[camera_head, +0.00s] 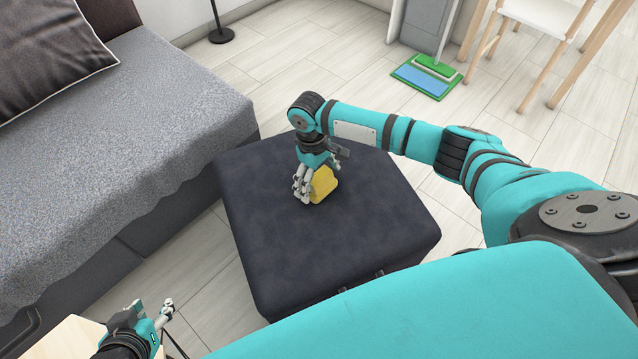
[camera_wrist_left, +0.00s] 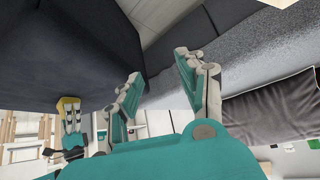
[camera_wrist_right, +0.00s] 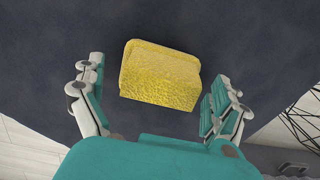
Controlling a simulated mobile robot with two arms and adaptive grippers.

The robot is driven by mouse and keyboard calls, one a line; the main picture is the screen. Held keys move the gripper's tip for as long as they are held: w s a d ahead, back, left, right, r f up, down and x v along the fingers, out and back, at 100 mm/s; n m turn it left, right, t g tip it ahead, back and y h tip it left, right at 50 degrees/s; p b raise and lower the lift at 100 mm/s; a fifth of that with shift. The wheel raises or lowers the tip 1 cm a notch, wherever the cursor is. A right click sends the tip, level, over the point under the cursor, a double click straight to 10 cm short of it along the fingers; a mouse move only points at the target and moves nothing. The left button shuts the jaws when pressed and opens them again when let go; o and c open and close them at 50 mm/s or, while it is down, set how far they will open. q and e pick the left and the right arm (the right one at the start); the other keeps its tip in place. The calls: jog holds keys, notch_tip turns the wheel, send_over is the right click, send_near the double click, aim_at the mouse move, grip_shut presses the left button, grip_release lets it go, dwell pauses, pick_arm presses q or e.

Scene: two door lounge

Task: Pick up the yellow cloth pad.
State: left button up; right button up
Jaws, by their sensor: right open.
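The yellow cloth pad (camera_head: 324,184) lies on the dark ottoman (camera_head: 290,260). In the right wrist view the pad (camera_wrist_right: 160,76) sits between and just ahead of the spread fingers. My right gripper (camera_head: 306,197) is low over the ottoman beside the pad, open, and its fingers hide part of the pad in the head view. In the right wrist view the right gripper (camera_wrist_right: 155,110) has nothing between its fingertips. My left gripper (camera_head: 168,310) is at the lower left, away from the pad. In the left wrist view the left gripper (camera_wrist_left: 158,65) has its fingers apart and empty.
A grey sofa (camera_head: 120,140) with a dark cushion (camera_head: 45,50) stands left of the ottoman. A pale wooden surface (camera_head: 62,338) is near the left gripper. A green and blue mop-like item (camera_head: 428,76) and a pale chair (camera_head: 535,20) stand at the back right.

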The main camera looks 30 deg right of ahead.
aim_at(319, 175)
jog(key=c, duration=1.1)
jog(key=shift+r, duration=0.25)
notch_tip(319, 175, up, 3)
jog(key=shift+f+p, duration=0.2)
jog(key=shift+p, duration=0.45)
notch_tip(319, 175, up, 2)
jog(key=shift+r+p, duration=0.1)
jog(key=shift+p, duration=0.4)
notch_tip(319, 175, up, 4)
jog(key=shift+p, duration=0.65)
pick_arm(q)
jog(key=s+a+g+y, duration=0.1)
jog(key=s+a+g, duration=0.1)
jog(key=s+g, duration=0.2)
jog(key=s, duration=0.3)
jog(key=shift+a+f, duration=0.15)
jog(key=shift+f, duration=0.2)
pick_arm(e)
jog(key=shift+r, duration=0.45)
